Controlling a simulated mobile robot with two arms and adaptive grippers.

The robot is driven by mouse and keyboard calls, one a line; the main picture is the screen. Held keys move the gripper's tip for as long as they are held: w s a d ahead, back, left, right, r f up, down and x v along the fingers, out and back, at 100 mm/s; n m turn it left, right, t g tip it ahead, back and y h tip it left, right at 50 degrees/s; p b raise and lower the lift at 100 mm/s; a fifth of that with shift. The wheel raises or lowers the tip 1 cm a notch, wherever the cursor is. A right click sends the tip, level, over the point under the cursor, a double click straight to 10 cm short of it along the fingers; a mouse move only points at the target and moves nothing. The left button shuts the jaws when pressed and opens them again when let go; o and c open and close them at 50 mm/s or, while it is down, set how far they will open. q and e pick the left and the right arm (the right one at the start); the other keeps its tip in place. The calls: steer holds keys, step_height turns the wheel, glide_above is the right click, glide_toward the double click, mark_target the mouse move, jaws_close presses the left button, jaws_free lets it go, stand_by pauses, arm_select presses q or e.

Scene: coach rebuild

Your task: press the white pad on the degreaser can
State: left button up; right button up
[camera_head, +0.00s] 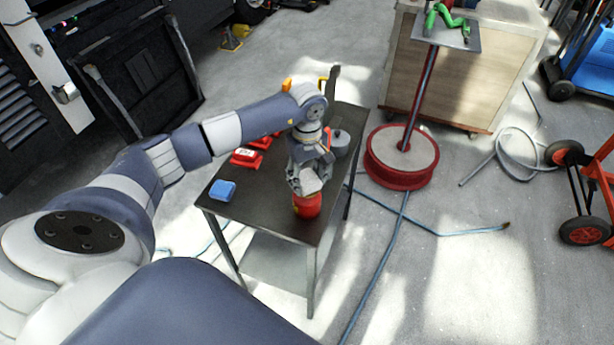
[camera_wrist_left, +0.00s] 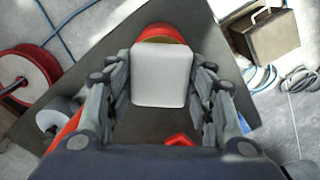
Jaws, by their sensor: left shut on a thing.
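The white pad (camera_wrist_left: 162,75) is a rounded block between the two fingers of my left gripper (camera_head: 306,180), which is shut on it. In the head view the pad (camera_head: 309,185) is partly hidden by the fingers. The red degreaser can (camera_head: 306,207) stands upright near the right front edge of the dark table. The pad is at the top of the can, which also shows past the pad in the wrist view (camera_wrist_left: 165,36). I cannot tell whether pad and can touch. My right gripper is out of view.
The table (camera_head: 262,213) also holds a blue pad (camera_head: 222,190), red pads (camera_head: 245,157) and a grey canister (camera_head: 340,140). A red round-based stand (camera_head: 395,178) and blue hoses are on the floor to the right.

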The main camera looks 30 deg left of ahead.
mark_target(307, 178)
arm_select(q)
steer(key=shift+f+b, duration=0.4)
steer(key=shift+f, duration=0.05)
stand_by(0.9)
steer(key=shift+r, duration=0.1)
steer(key=shift+r+p, duration=1.7)
steer(key=shift+r, duration=1.8)
